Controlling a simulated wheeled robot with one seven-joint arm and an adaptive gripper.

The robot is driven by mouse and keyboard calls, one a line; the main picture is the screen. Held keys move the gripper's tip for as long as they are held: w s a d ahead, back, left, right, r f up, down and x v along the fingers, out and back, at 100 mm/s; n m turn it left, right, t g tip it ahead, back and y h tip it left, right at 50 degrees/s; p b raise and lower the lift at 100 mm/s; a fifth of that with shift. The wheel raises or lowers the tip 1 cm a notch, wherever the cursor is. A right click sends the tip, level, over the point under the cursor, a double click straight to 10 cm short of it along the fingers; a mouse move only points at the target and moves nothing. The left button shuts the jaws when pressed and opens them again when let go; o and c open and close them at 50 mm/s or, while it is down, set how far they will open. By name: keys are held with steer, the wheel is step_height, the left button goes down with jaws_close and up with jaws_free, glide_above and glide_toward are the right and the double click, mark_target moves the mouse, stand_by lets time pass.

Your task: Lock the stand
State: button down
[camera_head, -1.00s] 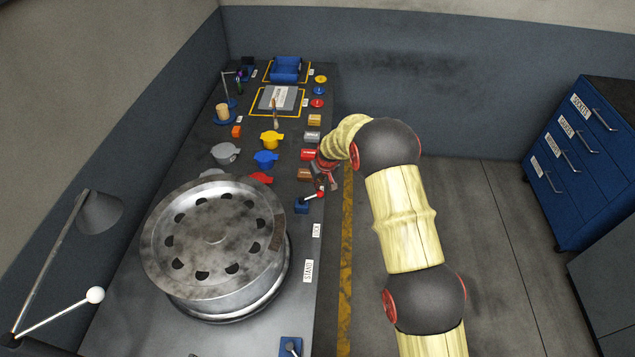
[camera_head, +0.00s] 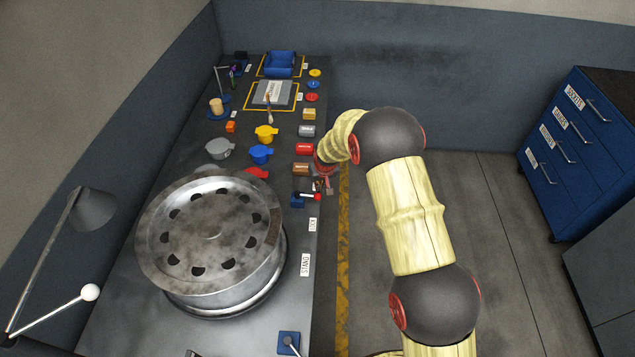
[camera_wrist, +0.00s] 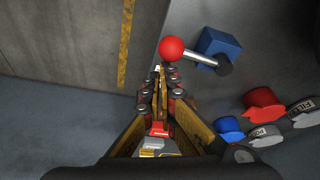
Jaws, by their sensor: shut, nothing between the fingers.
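The lock lever is a blue block (camera_head: 297,201) with a short metal arm ending in a red knob (camera_head: 318,196), on the bench's right edge above the LOCK label (camera_head: 313,225). The arm points right, over the edge. My gripper (camera_head: 326,187) is shut and empty, just beyond the knob. In the wrist view, the red knob (camera_wrist: 171,48) and blue block (camera_wrist: 219,42) show ahead of my gripper's fingertips (camera_wrist: 159,72). The knob is very close to the tips; I cannot tell whether they touch. The stand carries a dirty steel wheel rim (camera_head: 210,235), which hides most of it.
A STAND label (camera_head: 305,265) and another blue-based lever (camera_head: 289,342) are on the near bench edge. Coloured blocks, cups and a blue bin (camera_head: 280,64) fill the far bench. A blue drawer cabinet (camera_head: 575,150) stands right. The floor between is clear.

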mark_target(319, 195)
steer(key=shift+s+d+f+b, duration=0.15)
steer(key=shift+s+b, duration=0.2)
steer(key=shift+s, duration=0.65)
steer(key=shift+s+b, duration=0.35)
steer(key=shift+s, duration=0.65)
